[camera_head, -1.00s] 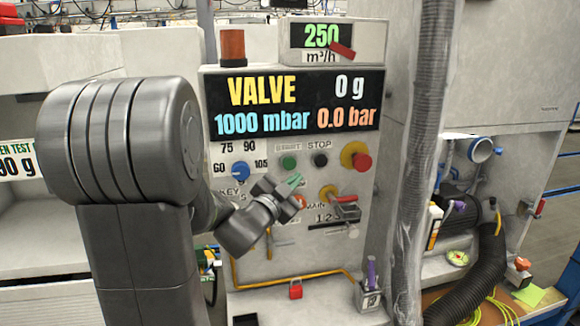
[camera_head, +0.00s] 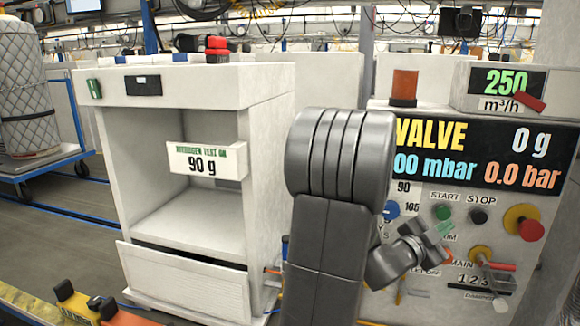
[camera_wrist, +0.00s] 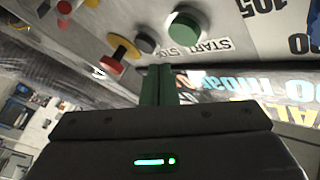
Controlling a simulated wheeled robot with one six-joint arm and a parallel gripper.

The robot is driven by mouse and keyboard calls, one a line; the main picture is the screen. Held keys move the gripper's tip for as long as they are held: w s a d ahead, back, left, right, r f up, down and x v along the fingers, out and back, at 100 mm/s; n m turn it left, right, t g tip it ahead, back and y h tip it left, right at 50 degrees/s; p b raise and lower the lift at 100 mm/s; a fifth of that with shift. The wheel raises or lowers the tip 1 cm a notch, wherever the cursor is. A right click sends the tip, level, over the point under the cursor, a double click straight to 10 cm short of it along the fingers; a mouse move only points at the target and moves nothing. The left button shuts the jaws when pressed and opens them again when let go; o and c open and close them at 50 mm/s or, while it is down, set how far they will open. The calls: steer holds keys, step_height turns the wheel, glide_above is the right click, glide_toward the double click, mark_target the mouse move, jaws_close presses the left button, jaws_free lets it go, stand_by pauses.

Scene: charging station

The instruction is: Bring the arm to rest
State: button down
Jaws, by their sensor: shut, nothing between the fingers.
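My gripper (camera_head: 443,229) is in front of the control panel, below the green START button (camera_head: 443,213). It is shut and empty, with its green fingertips together. In the wrist view my gripper (camera_wrist: 158,72) shows its closed green fingers near the green button (camera_wrist: 185,25) and the START/STOP label. I cannot tell whether the fingertips touch the panel. My forearm hides the left part of the panel in the head view.
The panel carries a black STOP button (camera_head: 478,216), a red knob on a yellow base (camera_head: 531,230), a blue knob (camera_head: 391,210) and a red-handled switch (camera_head: 495,265). A white cabinet (camera_head: 270,90) with an open bay stands left. Floor shows at far left.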

steer(key=s+a+b, duration=0.2)
steer(key=s, duration=0.4)
steer(key=shift+b, duration=0.35)
